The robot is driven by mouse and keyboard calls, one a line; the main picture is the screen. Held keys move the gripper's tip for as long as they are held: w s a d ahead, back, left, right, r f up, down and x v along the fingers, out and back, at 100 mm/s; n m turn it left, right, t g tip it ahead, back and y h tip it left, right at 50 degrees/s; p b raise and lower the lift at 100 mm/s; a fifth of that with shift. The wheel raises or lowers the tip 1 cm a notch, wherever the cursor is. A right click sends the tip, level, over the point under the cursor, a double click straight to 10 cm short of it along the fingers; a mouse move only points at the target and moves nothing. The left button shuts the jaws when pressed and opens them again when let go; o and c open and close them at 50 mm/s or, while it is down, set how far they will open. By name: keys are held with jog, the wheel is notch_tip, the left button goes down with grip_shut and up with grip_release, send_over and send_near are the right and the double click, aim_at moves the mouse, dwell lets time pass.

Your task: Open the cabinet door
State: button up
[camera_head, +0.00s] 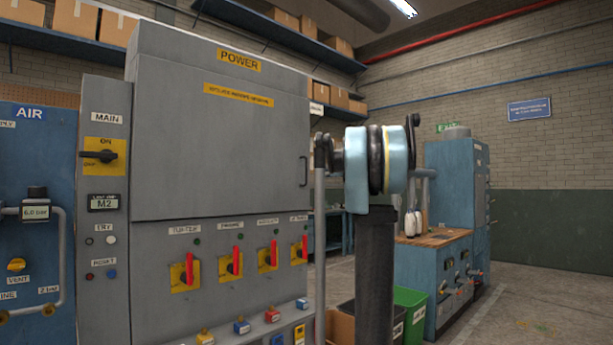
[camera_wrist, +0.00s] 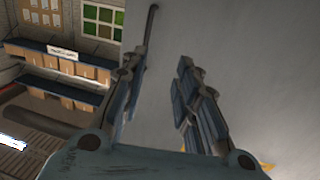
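The grey cabinet labelled POWER (camera_head: 220,130) stands left of centre in the head view, and its large upper door looks shut. A dark vertical bar handle (camera_head: 304,171) is near the door's right edge. In the wrist view, my gripper (camera_wrist: 162,60) is open, with nothing between its two blue and dark fingers. The grey cabinet surface (camera_wrist: 250,70) fills the right side behind them. A thin dark bar (camera_wrist: 151,24), which looks like the handle, shows just beyond the left fingertip. I cannot tell whether they touch. My gripper cannot be made out clearly in the head view.
Below the door are several red-handled switches (camera_head: 233,262). A MAIN panel (camera_head: 103,155) and a blue AIR unit (camera_head: 30,220) stand to the left. A blue workbench (camera_head: 425,275) and a green bin (camera_head: 410,312) are to the right. Open floor (camera_head: 545,300) lies at far right.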

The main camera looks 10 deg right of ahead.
jog(key=w+d+r, duration=0.2)
send_over(306, 184)
jog(key=shift+w+f+t, duration=0.25)
jog(key=shift+w+t, duration=0.15)
jog(key=shift+w, duration=0.05)
dwell(0.4)
